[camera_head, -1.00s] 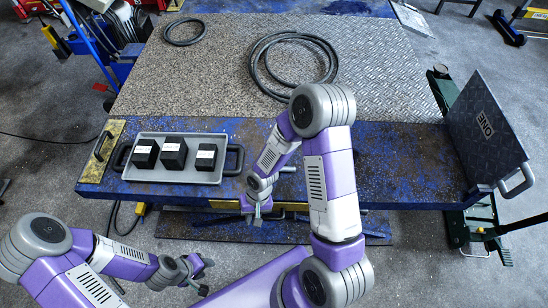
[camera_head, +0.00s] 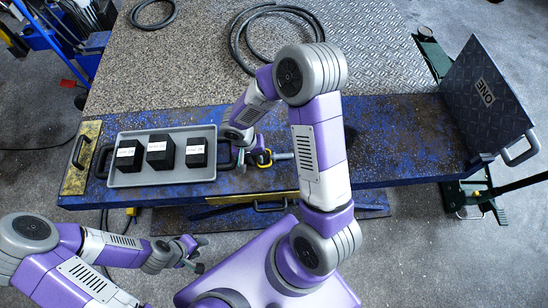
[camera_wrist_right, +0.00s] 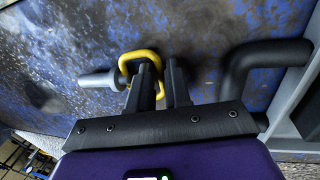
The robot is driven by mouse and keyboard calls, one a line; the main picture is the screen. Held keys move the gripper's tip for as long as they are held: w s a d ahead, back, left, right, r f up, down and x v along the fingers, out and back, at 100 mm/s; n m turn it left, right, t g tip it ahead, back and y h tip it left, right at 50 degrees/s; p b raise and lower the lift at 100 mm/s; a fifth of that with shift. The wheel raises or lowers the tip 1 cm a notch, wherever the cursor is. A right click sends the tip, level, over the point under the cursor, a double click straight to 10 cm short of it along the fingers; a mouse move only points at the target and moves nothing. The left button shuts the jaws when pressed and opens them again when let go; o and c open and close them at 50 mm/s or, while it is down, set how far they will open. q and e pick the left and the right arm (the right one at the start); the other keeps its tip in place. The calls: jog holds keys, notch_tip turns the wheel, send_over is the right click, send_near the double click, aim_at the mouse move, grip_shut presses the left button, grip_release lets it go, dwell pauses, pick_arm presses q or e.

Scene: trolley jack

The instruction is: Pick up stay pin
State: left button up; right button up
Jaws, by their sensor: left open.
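The stay pin is a grey rod (camera_head: 283,156) with a yellow loop handle (camera_head: 264,158). It lies at the blue bench's front, right of the tray. In the right wrist view its rod (camera_wrist_right: 100,80) points left, and the yellow loop (camera_wrist_right: 126,58) is partly hidden by a finger. My right gripper (camera_head: 248,158) is at the loop, its fingers (camera_wrist_right: 159,66) apart. One finger overlaps the loop's opening and the loop's right side shows between the fingers; contact is unclear. My left gripper (camera_head: 199,254) is open and empty in front of the bench.
A grey tray (camera_head: 125,180) with three black labelled blocks stands left of the pin; its dark handle (camera_wrist_right: 265,55) is close to my right gripper. Black hoses (camera_head: 236,40) lie on the mat behind.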

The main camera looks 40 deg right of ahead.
jog(key=shift+d+f, duration=0.1)
jog(key=shift+f, duration=0.3)
jog(key=shift+c, duration=0.5)
grip_shut()
jog(key=shift+r, duration=0.15)
notch_tip(320, 180, up, 10)
jog(key=p, duration=0.3)
